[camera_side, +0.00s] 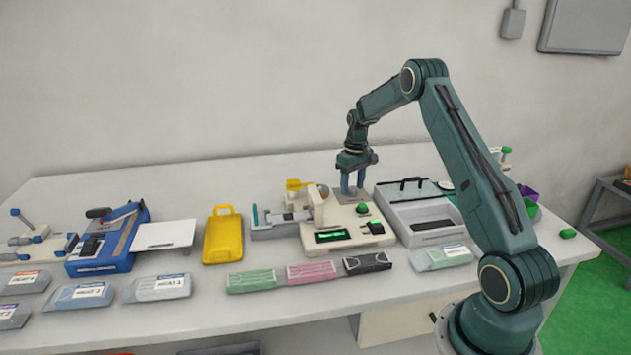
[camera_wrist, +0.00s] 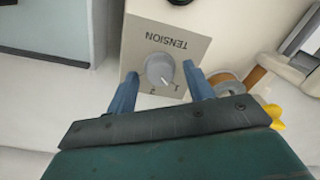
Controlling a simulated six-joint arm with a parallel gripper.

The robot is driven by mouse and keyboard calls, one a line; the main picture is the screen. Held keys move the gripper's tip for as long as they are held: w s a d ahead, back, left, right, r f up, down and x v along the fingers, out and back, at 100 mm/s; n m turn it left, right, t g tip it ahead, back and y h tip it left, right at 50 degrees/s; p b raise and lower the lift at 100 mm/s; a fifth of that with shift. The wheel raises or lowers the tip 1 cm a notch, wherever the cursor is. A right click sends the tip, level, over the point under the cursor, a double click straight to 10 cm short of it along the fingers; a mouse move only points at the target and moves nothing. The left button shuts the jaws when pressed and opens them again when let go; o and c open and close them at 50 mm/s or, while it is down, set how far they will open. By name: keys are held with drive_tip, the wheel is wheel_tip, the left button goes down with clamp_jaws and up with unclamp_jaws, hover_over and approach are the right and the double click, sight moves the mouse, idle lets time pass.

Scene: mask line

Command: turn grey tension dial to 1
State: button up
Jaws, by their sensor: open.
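The grey tension dial (camera_wrist: 160,70) is a round knob on a beige plate (camera_wrist: 181,20) marked TENSION, which reads upside down in the wrist view. Small figures lie below the dial, one looking like a 1 at its lower right. A pale mark shows on the dial's lower side, but I cannot tell exactly which figure it points to. My gripper (camera_wrist: 160,73) is open, its two blue fingers on either side of the dial with gaps visible.
A grey-white tray box (camera_side: 420,212) stands right of the machine. A yellow clipboard-like case (camera_side: 222,236) and a blue device (camera_side: 105,241) stand left. Several mask packs, including a green one (camera_side: 252,281), lie in front. A yellow part (camera_wrist: 275,113) lies beside the plate.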

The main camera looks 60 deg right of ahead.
sight(352, 188)
drive_tip(key=shift+r, duration=0.15)
wheel_tip(352, 188, up, 14)
drive_tip(key=shift+d+f, duration=0.2)
drive_tip(key=shift+f, duration=0.05)
idle(0.4)
drive_tip(key=shift+s, duration=0.1)
drive_tip(key=s+a+r+n+t, duration=0.1)
drive_tip(key=s+a+r, duration=0.2)
drive_tip(key=a+r, duration=0.35)
drive_tip(key=s+a+r+t+h, duration=0.1)
drive_tip(key=s+a+r, duration=0.15)
drive_tip(key=a, duration=0.65)
drive_tip(key=s+a+r+n+t, duration=0.1)
drive_tip(key=s+a+r, duration=0.1)
drive_tip(key=a+r, duration=0.45)
drive_tip(key=s+a+f+t, duration=0.1)
drive_tip(key=s+a+f, duration=0.2)
drive_tip(key=s+a, duration=0.3)
drive_tip(key=s+a+f+n+t, duration=0.1)
drive_tip(key=s+a+f, duration=0.2)
drive_tip(key=s+a, duration=0.4)
drive_tip(key=s, duration=0.6)
drive_tip(key=shift+a+y, duration=0.3)
